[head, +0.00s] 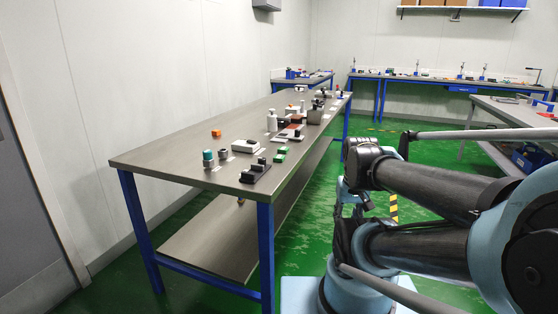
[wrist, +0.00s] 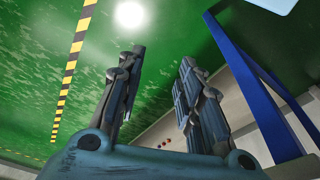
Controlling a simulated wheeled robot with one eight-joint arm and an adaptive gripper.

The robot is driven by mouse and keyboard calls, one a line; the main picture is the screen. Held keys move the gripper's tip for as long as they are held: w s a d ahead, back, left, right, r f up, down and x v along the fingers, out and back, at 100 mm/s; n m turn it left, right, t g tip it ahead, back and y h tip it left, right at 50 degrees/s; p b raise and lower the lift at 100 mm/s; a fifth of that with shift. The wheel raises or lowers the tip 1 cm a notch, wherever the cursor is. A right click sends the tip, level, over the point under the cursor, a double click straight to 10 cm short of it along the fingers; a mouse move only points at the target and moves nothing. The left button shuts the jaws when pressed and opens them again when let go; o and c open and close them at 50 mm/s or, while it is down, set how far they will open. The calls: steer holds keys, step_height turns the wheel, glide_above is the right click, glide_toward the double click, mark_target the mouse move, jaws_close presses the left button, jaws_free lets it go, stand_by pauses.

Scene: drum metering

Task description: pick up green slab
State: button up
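A small green slab (head: 280,155) lies on the grey tabletop of the long table, near its right edge in the head view. It looks like two green pieces close together, too small to tell apart surely. My gripper (wrist: 162,58) shows in the wrist view with its two fingers apart and nothing between them. It points over the green floor, away from the tabletop, and the slab is not in the wrist view. In the head view my arm is at the right, clear of the table, and the gripper itself cannot be made out.
The long table (head: 180,154) has blue legs and a lower shelf. Near the slab are a black block-like fixture (head: 255,173), a teal-topped cylinder (head: 208,158), an orange block (head: 216,133) and a white device (head: 246,146). Another bench (head: 500,108) stands at the right, with green floor between.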

steer(key=o, duration=0.5)
steer(key=shift+s+r, duration=0.2)
steer(key=shift+r, duration=0.05)
steer(key=shift+o, duration=0.3)
steer(key=w+a+r+m, duration=0.2)
steer(key=w+r+m, duration=0.3)
steer(key=w+r, duration=0.2)
step_height(320, 180, up, 3)
steer(key=shift+a+f, duration=0.2)
steer(key=shift+a, duration=0.05)
step_height(320, 180, up, 16)
steer(key=m+g, duration=0.2)
steer(key=m, duration=1.5)
glide_above(278, 156)
step_height(278, 156, down, 12)
steer(key=shift+d+r, duration=0.15)
steer(key=shift+r, duration=0.1)
steer(key=shift+f, duration=2.7)
